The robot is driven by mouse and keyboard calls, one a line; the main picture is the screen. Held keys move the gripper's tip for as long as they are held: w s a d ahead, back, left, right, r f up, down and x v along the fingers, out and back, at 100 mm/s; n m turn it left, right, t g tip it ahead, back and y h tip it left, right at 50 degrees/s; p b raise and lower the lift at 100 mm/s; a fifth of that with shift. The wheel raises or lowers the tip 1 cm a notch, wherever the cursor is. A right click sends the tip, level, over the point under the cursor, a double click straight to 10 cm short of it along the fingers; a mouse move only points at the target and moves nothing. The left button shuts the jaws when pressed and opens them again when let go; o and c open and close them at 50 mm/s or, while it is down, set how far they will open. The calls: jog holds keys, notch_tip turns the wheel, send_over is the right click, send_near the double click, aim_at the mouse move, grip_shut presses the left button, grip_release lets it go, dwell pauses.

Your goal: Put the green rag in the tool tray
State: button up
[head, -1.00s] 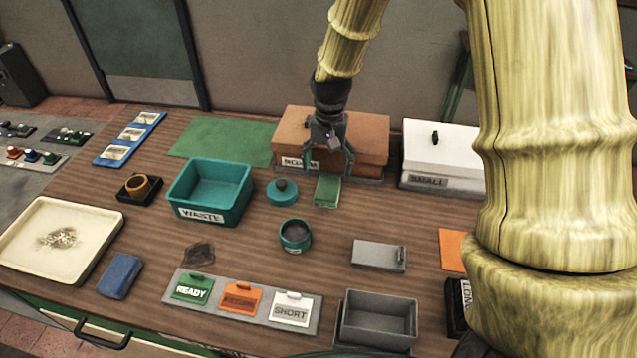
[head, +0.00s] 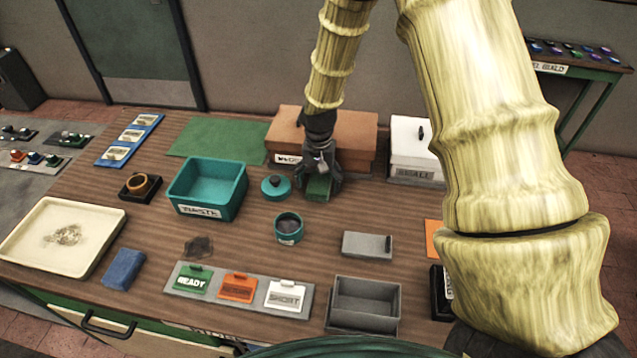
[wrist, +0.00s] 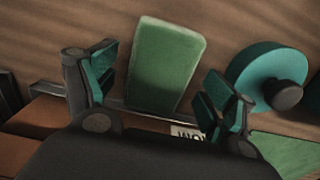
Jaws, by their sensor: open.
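The green rag (head: 318,189) is a small folded-looking block on the wooden bench, in front of the brown box. My gripper (head: 320,182) is low over it, with fingers on either side. In the wrist view the rag (wrist: 165,65) lies ahead and between the open fingers of my gripper (wrist: 158,98), with gaps at both sides. No tray has a readable tool label. An open grey tray (head: 331,318) stands at the front edge, and a wide cream tray (head: 112,222) with dark debris is at the left.
A teal waste bin (head: 207,210), teal lid (head: 275,188) and teal pot (head: 288,232) stand left of the gripper. The brown box (head: 350,135) and white box (head: 410,140) are behind. A blue cloth-like block (head: 123,269) and grey lidded block (head: 366,245) lie nearer.

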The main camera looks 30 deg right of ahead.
jog(key=shift+f, duration=0.2)
jog(key=shift+s+r, duration=0.1)
jog(key=shift+s, duration=0.1)
jog(key=shift+w, duration=0.15)
jog(key=c, duration=1.1)
